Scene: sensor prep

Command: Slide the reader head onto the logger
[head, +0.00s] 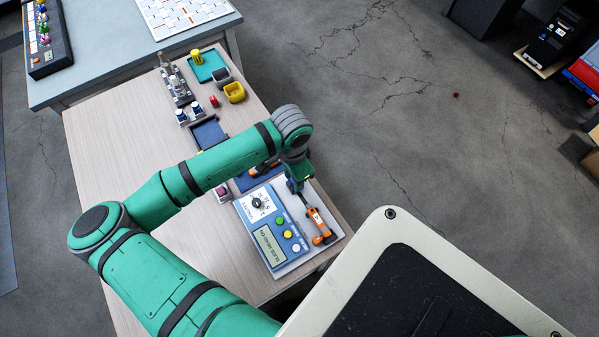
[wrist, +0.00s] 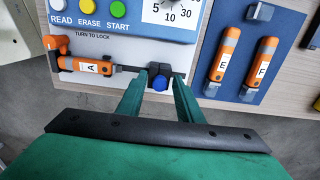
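The reader head, a small black block with a blue knob (wrist: 159,83), sits at the right end of a dark rail in the wrist view. My gripper (wrist: 160,77) has one finger on either side of it; contact on both sides is not clear. An orange logger marked A (wrist: 90,66) lies along the reader unit, left of the head, with the dark rail between them. In the head view my gripper (head: 294,186) is at the upper end of the rail, and the logger (head: 320,227) is below it.
The table's left side is clear.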

